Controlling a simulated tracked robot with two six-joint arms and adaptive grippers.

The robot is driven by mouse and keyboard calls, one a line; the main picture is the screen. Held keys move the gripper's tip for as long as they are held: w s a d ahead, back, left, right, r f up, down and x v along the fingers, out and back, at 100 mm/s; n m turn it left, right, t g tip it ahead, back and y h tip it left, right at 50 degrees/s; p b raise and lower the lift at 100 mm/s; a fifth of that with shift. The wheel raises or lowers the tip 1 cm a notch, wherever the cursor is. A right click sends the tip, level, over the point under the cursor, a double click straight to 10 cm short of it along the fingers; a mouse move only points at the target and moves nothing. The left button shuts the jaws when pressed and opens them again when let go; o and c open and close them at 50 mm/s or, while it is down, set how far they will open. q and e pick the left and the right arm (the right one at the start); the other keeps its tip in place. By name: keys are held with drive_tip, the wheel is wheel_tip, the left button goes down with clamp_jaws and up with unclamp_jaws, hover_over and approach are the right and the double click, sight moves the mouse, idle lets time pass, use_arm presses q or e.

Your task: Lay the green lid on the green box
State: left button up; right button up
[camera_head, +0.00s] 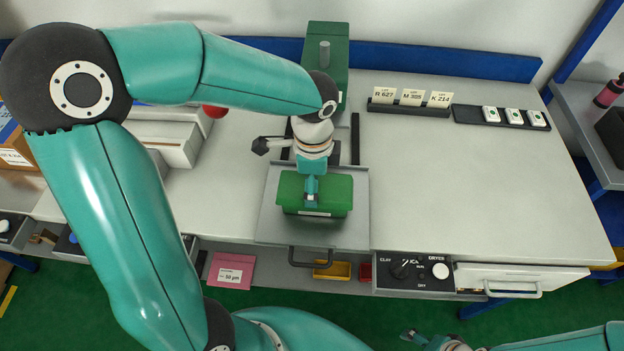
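A green box (342,206) stands on a grey metal tray at the front middle of the bench. Its upper part looks like the green lid (335,185), a flat lighter green top over a darker front. I cannot make out a clear seam, so I cannot tell whether the lid is fully seated. My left gripper (311,198) points down over the middle of the green top, touching or very near it. Its fingers are seen edge-on, so their opening is hidden. My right gripper (412,337) is low at the bottom edge, away from the box, and small in view.
The grey tray (350,238) has a handle at its front. A tall green machine (338,50) stands behind. Label cards (411,97) and a black rack (475,115) are at the back right. An open drawer (525,276) juts out at front right. The right benchtop is clear.

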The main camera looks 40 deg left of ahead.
use_arm(q)
drive_tip(key=shift+w+f+b, duration=0.1)
drive_tip(key=shift+f+b, duration=0.6)
drive_tip(key=shift+f, duration=0.15)
idle(0.6)
idle(0.3)
drive_tip(key=o, duration=1.1)
